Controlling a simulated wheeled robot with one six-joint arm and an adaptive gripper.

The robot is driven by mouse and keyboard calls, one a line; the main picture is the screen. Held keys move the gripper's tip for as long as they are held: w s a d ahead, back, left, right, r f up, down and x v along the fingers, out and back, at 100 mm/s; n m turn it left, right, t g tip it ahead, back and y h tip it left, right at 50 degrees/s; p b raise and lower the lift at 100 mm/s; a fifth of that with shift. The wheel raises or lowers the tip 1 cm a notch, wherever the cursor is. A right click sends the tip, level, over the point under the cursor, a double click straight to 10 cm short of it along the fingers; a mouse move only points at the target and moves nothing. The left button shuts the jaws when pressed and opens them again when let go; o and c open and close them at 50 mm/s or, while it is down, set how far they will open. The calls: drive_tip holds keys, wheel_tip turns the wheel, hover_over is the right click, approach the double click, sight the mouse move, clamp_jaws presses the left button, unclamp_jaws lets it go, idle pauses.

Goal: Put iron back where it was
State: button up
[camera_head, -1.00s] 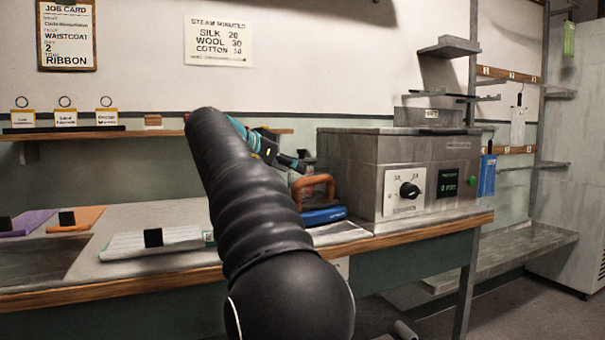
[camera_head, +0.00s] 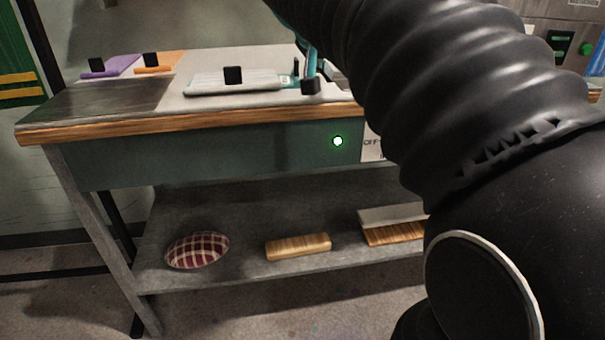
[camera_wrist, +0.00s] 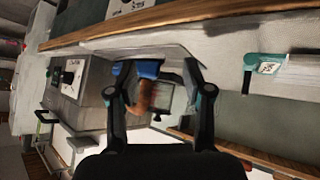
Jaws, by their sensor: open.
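The iron, with a blue body and an orange-brown handle (camera_wrist: 144,97), shows in the wrist view between my two fingers. My gripper (camera_wrist: 154,75) is open with a finger on each side of the iron in the picture; I cannot tell whether either finger touches it. The iron stands on or at a pale plate (camera_wrist: 180,52) near the wooden bench edge.
A metal box with a dial (camera_wrist: 68,77) stands beside the iron.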

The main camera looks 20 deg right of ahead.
drive_tip(key=s+a+f+n+y, duration=0.4)
drive_tip(key=s+a+f, duration=0.4)
drive_tip(key=s+f, duration=0.2)
drive_tip(key=s+a+f+n+y, duration=0.4)
drive_tip(key=s+a+f, duration=0.5)
drive_tip(key=f, duration=0.6)
drive_tip(key=shift+s+t, duration=0.4)
drive_tip(key=shift+s, duration=0.3)
drive_tip(key=shift+r, duration=0.1)
